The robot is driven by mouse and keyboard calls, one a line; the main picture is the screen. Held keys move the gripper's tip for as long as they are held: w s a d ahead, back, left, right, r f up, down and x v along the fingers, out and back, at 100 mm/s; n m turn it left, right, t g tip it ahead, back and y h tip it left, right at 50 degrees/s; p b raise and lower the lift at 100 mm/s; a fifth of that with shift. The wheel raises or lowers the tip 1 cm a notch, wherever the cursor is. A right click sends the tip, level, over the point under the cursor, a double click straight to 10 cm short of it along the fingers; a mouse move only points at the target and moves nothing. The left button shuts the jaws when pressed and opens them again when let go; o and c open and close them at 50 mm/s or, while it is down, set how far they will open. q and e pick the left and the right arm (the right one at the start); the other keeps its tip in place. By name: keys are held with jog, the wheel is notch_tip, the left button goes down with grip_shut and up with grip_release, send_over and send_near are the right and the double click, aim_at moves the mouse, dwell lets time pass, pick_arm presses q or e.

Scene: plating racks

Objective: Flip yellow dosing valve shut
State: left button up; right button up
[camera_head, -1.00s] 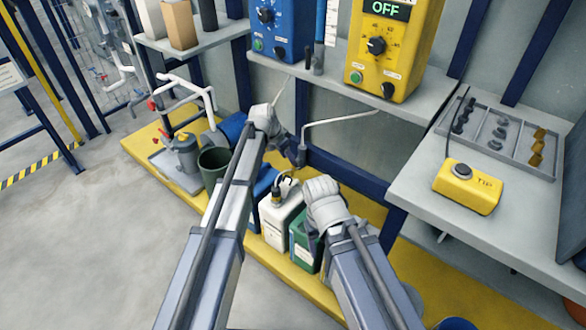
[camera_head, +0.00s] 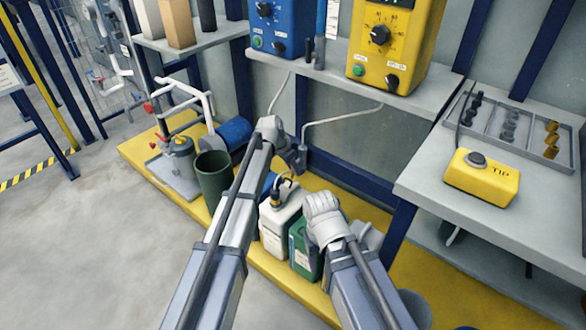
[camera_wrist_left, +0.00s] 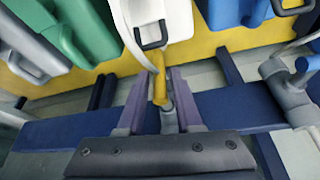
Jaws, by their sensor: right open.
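The yellow valve lever (camera_wrist_left: 159,80) shows in the left wrist view, upright in the picture between the two purple fingers of my left gripper (camera_wrist_left: 160,92). The fingers stand apart, with narrow gaps beside the lever. A grey valve body (camera_wrist_left: 168,108) shows behind it. In the head view my left gripper (camera_head: 298,160) is near the lower end of a bent pipe and hides the valve. My right gripper (camera_head: 322,208) is above the green canister; its fingers are mostly hidden by its wrist.
A white canister (camera_head: 281,222) and a green canister (camera_head: 302,256) stand on the yellow platform below. The white one also shows close to the lever in the wrist view (camera_wrist_left: 172,18). A blue valve (camera_wrist_left: 307,64) is at the right there. A yellow control box (camera_head: 395,40) is on the shelf above.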

pick_arm(q)
grip_shut()
dwell(0.4)
jog(key=shift+f+n+g+h+b, duration=0.15)
jog(key=shift+n+g+h+b, duration=0.15)
jog(key=shift+g+h+b, duration=0.8)
jog(key=shift+h+b, duration=0.05)
jog(key=shift+h, duration=0.55)
jog(key=shift+s+d+n+g+h+b, duration=0.1)
jog(key=shift+n+g+h+b, duration=0.35)
jog(key=shift+h+b, duration=0.4)
jog(key=shift+s+d+g+h+b, duration=0.1)
jog(key=shift+g+h+b, duration=0.15)
jog(key=shift+b, duration=0.05)
jog(key=shift+r, duration=0.2)
